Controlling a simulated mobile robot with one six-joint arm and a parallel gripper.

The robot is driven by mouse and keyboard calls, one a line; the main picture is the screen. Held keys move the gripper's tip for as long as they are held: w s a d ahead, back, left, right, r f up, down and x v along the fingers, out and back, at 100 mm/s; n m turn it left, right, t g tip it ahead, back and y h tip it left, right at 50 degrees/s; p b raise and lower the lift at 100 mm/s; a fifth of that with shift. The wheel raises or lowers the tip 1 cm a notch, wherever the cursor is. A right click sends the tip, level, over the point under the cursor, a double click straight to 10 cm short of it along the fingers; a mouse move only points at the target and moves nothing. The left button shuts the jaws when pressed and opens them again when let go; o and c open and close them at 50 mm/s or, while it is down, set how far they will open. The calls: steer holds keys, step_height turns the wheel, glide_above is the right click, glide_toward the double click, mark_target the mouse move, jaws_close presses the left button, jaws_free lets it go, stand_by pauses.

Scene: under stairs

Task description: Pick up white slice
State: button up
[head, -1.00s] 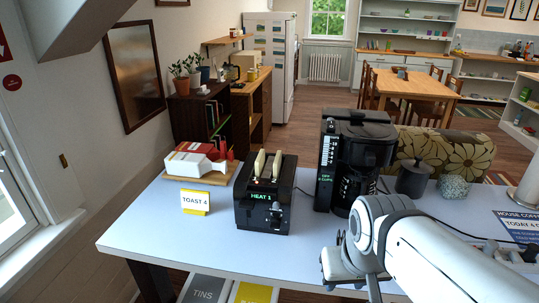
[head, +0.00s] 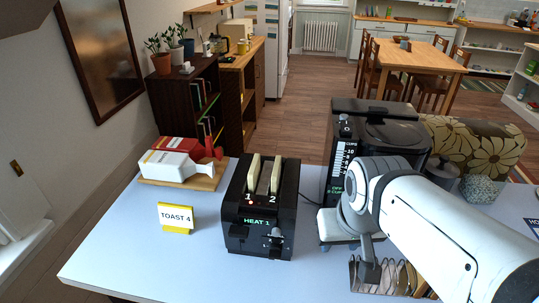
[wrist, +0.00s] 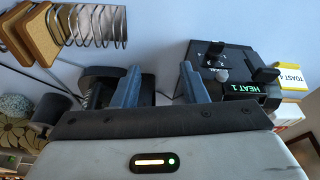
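Two pale, whitish bread slices stand upright in the slots of a black toaster (head: 262,228), partly sunk in. The left slice (head: 253,174) is by number 1 and the right slice (head: 277,176) by number 2. The toaster's front reads HEAT 1.
A black coffee maker (head: 375,128) stands behind my arm. A wire rack (wrist: 85,22) holds brown slices (wrist: 35,32). A TOAST 4 sign (head: 176,217) and bread bags on a wooden board (head: 205,182) are left of the toaster. The table's front left is clear.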

steer(key=w+a+r+m+b, duration=0.1)
steer(key=w+a+r, duration=0.1)
steer(key=w, duration=0.4)
steer(key=w+a+r+b, duration=0.1)
steer(key=w+a+r, duration=0.1)
steer(key=w, duration=0.5)
steer(key=r+m+t, duration=0.1)
steer(key=r, duration=0.1)
glide_above(277, 166)
steer(key=s, duration=0.3)
steer(key=shift+w+a+f+h+b, duration=0.1)
steer(key=shift+f+h+b, duration=0.1)
steer(key=shift+h+b, duration=0.2)
steer(key=shift+w+a+f, duration=0.15)
steer(key=shift+w, duration=0.1)
steer(key=p+x, duration=0.1)
steer(key=x, duration=0.6)
steer(key=shift+f+p, duration=0.1)
steer(key=shift+p, duration=0.2)
jaws_close()
